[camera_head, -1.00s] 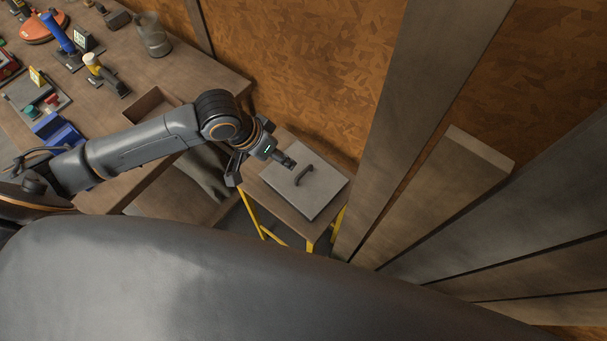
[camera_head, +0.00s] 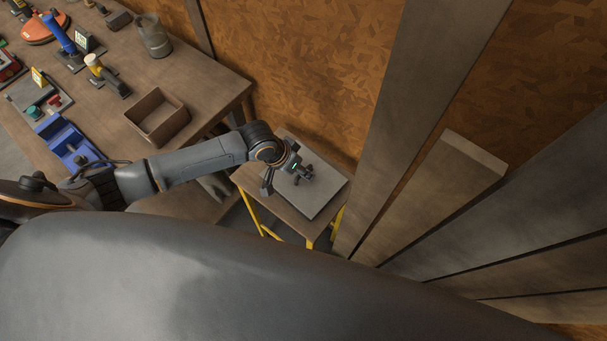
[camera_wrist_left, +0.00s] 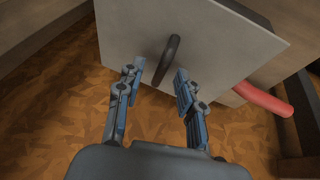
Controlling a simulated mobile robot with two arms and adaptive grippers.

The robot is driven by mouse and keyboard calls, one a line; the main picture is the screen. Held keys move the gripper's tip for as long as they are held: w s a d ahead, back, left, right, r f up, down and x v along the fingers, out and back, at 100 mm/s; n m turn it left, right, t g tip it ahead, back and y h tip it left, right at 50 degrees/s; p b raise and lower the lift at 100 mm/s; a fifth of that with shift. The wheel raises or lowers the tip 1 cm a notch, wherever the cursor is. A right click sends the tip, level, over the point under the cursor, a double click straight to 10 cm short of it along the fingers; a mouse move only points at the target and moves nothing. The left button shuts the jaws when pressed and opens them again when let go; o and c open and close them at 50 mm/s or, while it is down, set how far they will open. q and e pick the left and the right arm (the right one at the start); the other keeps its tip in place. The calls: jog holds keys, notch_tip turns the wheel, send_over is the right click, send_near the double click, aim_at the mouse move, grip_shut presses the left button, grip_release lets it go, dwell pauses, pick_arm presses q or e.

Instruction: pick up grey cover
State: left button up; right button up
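The grey cover (camera_head: 322,199) is a flat square plate lying on a small wooden stand (camera_head: 291,219) with yellow legs. My left gripper (camera_head: 303,176) is over it and hides most of its dark handle. My right gripper is not in view.
Leaning boards (camera_head: 430,200) stand right of the stand. A red curved tube (camera_wrist_left: 263,103) shows beside the cover.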

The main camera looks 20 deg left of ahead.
pick_arm(q)
jog(key=shift+w+d+f, duration=0.1)
jog(key=shift+f, duration=0.25)
jog(key=shift+c, duration=0.2)
grip_shut()
jog(key=shift+r, duration=0.1)
